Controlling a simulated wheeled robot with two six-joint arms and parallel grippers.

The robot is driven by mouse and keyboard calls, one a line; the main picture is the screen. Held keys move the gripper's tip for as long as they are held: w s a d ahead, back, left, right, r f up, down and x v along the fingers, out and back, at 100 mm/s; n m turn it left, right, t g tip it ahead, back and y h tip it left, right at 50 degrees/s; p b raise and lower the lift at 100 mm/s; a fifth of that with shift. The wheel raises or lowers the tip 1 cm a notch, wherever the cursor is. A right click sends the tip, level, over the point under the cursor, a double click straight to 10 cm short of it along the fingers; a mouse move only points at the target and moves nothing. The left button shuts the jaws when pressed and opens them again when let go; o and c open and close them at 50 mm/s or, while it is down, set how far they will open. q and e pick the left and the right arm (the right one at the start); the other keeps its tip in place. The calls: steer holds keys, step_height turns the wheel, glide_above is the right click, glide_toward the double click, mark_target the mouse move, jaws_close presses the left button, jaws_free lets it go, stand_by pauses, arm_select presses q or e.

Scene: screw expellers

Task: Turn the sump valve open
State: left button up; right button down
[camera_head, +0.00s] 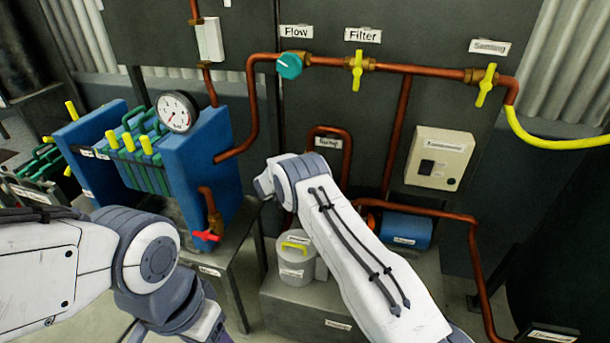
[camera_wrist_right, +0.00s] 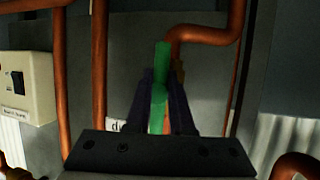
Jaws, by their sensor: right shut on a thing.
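The "Sump" label (camera_head: 327,142) is on the dark panel, beside a copper pipe bend, in the head view. My right arm covers the area below it, so the sump valve is hidden there. In the right wrist view, a green valve handle (camera_wrist_right: 161,65) stands between the dark fingers of my right gripper (camera_wrist_right: 160,85), which is shut on it. The handle looks roughly upright in that view. My right gripper is hidden behind my arm in the head view. My left arm is at the lower left, and its gripper is out of view.
Above are a teal "Flow" valve (camera_head: 289,65), a yellow "Filter" valve (camera_head: 357,70) and another yellow valve (camera_head: 486,85). A blue press (camera_head: 188,155) with a gauge (camera_head: 176,111) stands left. A grey bucket (camera_head: 297,262), blue pump (camera_head: 404,229) and cream box (camera_head: 440,157) are nearby.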

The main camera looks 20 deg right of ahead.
steer(key=shift+d, duration=0.1)
stand_by(0.4)
steer(key=c, duration=0.8)
jaws_free()
steer(key=v, duration=1)
steer(key=shift+a+b, duration=0.2)
steer(key=shift+b, duration=0.2)
steer(key=shift+s+r, duration=0.1)
steer(key=shift+s, duration=0.05)
